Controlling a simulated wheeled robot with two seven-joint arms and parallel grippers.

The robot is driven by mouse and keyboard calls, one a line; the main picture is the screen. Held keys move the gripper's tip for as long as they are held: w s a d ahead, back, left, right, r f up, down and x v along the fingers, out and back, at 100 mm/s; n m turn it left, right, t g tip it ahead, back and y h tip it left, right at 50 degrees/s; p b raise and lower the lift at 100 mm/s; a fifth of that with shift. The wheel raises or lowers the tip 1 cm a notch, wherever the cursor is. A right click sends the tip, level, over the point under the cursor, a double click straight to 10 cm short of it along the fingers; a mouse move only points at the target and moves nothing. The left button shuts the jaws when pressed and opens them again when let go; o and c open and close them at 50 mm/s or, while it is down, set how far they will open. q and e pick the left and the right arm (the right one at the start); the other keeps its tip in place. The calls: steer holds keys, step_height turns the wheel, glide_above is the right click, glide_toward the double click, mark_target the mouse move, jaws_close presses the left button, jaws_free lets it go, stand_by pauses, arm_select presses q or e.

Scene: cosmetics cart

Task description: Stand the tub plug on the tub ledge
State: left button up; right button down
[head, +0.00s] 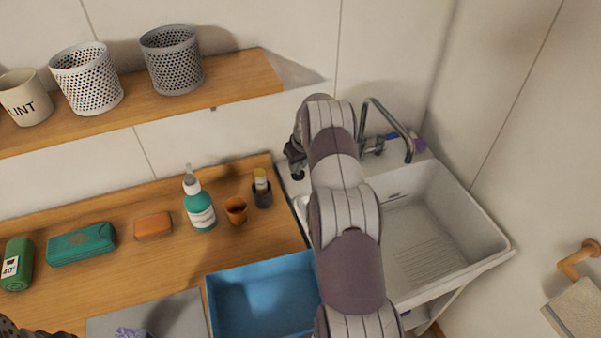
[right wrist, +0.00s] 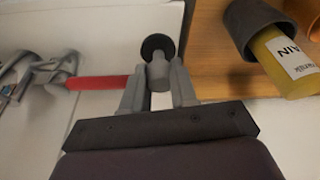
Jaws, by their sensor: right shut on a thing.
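My right gripper (right wrist: 158,85) is shut on the tub plug (right wrist: 158,55), which has a black disc and a grey grip between the fingers. In the head view my right gripper (head: 297,160) is at the left end of the tub ledge, mostly hidden by my own arm. The white tub (head: 435,235) stands at the right, with its ledge (right wrist: 95,115) along the wall side. The plug is over or at the ledge near the wooden counter; I cannot tell whether it touches. My left gripper is not in view.
A red bar (right wrist: 100,82) lies beside the gripper. A dark cup (head: 262,197) with a yellow bottle and a blue bin (head: 232,285) are left.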

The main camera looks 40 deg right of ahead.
mark_target(299, 175)
steer(key=shift+w+f, duration=0.8)
steer(key=shift+w, duration=0.2)
steer(key=shift+w+a+f+b, duration=0.1)
steer(key=shift+w+f+b, duration=0.05)
steer(key=shift+w+b, duration=0.15)
steer(key=shift+s+a+f+b, duration=0.1)
steer(key=shift+s+f+b, duration=0.15)
steer(key=shift+f, duration=0.35)
steer(key=shift+s+a+f+b, duration=0.15)
steer(key=shift+f+b, duration=0.2)
steer(key=shift+f, duration=0.25)
steer(key=shift+s+d+f, duration=0.15)
steer(key=shift+f, duration=0.05)
steer(key=shift+d, duration=0.1)
steer(key=shift+w+f, duration=0.1)
steer(key=shift+w, duration=0.1)
steer(key=c, duration=1.3)
jaws_free()
steer(key=shift+w+f, duration=0.1)
steer(key=o, duration=0.4)
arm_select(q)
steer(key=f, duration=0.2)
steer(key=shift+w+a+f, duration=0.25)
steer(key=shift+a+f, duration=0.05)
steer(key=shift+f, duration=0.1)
